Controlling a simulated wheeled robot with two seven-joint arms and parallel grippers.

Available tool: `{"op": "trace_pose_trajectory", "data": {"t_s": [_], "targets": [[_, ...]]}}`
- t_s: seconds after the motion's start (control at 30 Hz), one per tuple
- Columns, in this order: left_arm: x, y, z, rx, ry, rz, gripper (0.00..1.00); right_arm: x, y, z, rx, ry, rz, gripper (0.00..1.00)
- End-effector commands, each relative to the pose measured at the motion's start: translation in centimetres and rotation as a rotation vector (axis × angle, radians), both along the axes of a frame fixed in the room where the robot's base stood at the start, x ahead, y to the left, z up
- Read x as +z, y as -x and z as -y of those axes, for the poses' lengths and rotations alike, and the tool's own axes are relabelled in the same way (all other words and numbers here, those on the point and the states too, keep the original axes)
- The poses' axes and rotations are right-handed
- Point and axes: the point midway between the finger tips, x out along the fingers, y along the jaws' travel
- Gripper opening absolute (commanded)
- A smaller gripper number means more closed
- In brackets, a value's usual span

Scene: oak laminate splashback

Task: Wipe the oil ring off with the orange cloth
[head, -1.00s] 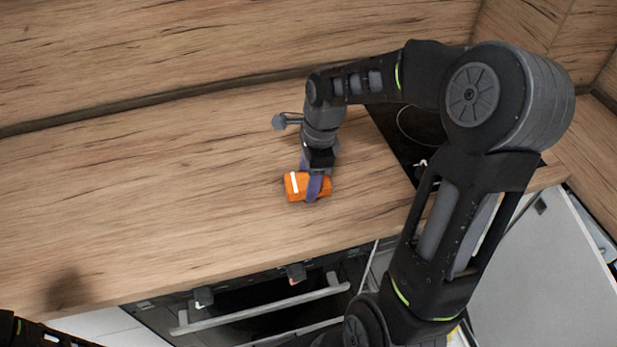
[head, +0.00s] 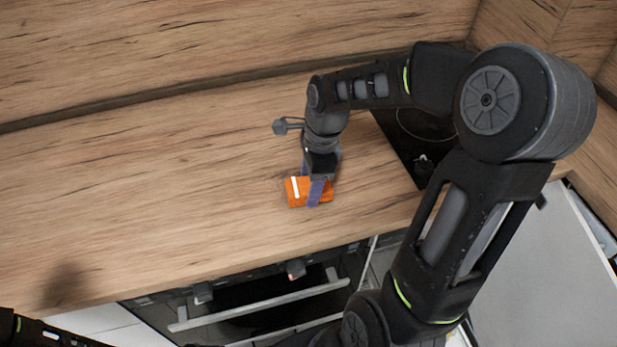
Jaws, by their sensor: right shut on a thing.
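The orange cloth (head: 297,198), a small folded block with a white stripe, is on the wooden worktop near its front edge. My right gripper (head: 315,194) comes down over it from above, with bluish fingers shut on the cloth. I cannot tell whether the cloth presses on the wood or is just above it. No oil ring can be made out on the worktop; it may lie under the cloth or the arm. Part of my left arm (head: 45,335) shows at the lower left corner, but its gripper is out of view.
A black hob (head: 408,150) lies to the right, partly behind my right arm. An oven with a long handle (head: 260,303) is below the front edge. A white door or panel (head: 530,260) stands open at the right. The worktop (head: 150,190) left of the cloth is clear.

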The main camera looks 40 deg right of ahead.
Motion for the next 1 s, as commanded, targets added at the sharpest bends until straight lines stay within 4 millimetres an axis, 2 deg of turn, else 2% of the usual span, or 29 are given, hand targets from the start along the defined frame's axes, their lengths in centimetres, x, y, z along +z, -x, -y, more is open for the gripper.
{"op": "trace_pose_trajectory", "data": {"t_s": [0.43,1.0], "targets": [[0.0,0.0,0.0,0.000,0.000,0.000,0.78,0.0,0.3,-0.1,0.000,0.000,0.000,0.23],[0.0,0.0,0.0,0.000,0.000,0.000,0.78,-0.2,-1.4,0.7,-0.001,0.000,0.000,0.23]]}}
